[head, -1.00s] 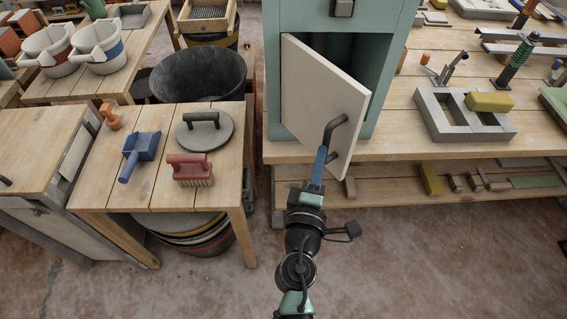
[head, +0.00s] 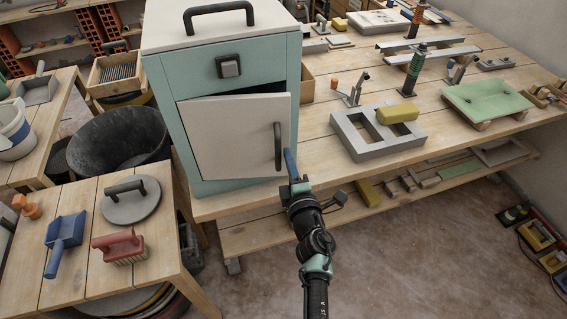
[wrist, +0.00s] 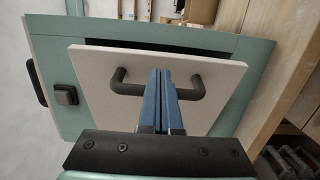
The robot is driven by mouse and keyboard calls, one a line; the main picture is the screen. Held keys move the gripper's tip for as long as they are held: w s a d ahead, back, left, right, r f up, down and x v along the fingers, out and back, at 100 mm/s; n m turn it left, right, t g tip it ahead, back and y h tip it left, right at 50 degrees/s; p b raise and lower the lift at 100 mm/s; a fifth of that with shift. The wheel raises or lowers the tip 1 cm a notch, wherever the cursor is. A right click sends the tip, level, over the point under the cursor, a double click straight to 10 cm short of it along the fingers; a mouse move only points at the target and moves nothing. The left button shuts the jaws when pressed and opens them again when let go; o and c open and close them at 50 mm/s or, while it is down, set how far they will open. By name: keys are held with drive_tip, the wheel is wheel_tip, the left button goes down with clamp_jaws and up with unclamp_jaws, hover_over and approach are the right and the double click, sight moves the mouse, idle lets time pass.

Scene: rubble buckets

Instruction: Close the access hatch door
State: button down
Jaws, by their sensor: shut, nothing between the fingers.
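The access hatch door (head: 228,138) is a pale panel on the front of a green cabinet (head: 191,80). It stands slightly ajar, with a dark gap along its top edge. The door's dark handle (head: 278,147) is on its right side. My gripper (head: 290,160) is just right of the handle in the head view, blue fingers together. In the wrist view, the shut gripper (wrist: 160,75) points at the door (wrist: 105,65) and overlaps the middle of the handle (wrist: 128,86). Whether the fingertips touch the door or handle, I cannot tell.
The cabinet stands on a wooden workbench (head: 316,148) with a grey block frame (head: 345,136) to the right. A small table (head: 140,235) at left holds a blue scoop (head: 65,232) and a red brush (head: 120,243). A black tub (head: 118,140) stands behind it. Floor in front is clear.

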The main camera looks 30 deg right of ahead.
sight(289, 142)
drive_tip(key=shift+w+d+n+y, duration=0.4)
drive_tip(key=shift+w+d+y, duration=0.2)
drive_tip(key=shift+w, duration=0.2)
drive_tip(key=shift+w+d+f+b, duration=0.1)
drive_tip(key=shift+w+d+b, duration=0.3)
drive_tip(key=shift+w+b, duration=0.25)
drive_tip(key=shift+w+d+b, duration=0.35)
drive_tip(key=shift+w, duration=0.25)
